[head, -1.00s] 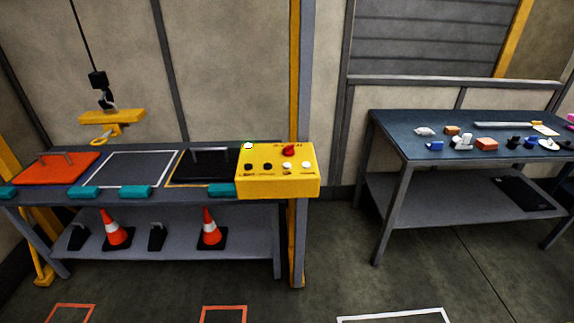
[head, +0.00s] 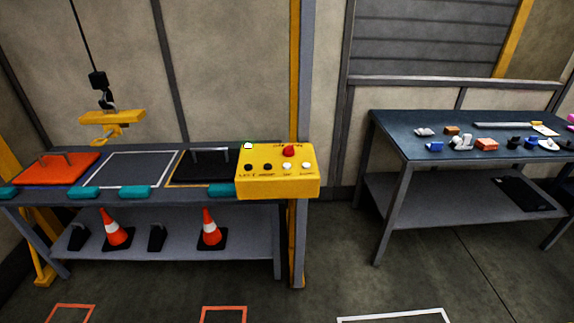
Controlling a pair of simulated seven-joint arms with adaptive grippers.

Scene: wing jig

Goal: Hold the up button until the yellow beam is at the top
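The yellow beam (head: 112,116) hangs level from a black hook block (head: 98,79) on a dark cable, above the left part of the left bench. A yellow hook piece hangs under the beam. The yellow control box (head: 277,183) sits at the right end of that bench. It has a red button (head: 289,150) at the back, and black buttons (head: 248,167) and white buttons (head: 306,166) in a front row. The button labels are too small to read surely. Neither gripper is in view, and nothing is seen touching the buttons.
The left bench carries an orange plate (head: 52,170) and a black plate (head: 205,167), both with handles, and teal blocks (head: 135,192). Traffic cones (head: 209,230) stand on its shelf (head: 180,247). A blue table (head: 395,128) with small parts stands right. Open floor lies between.

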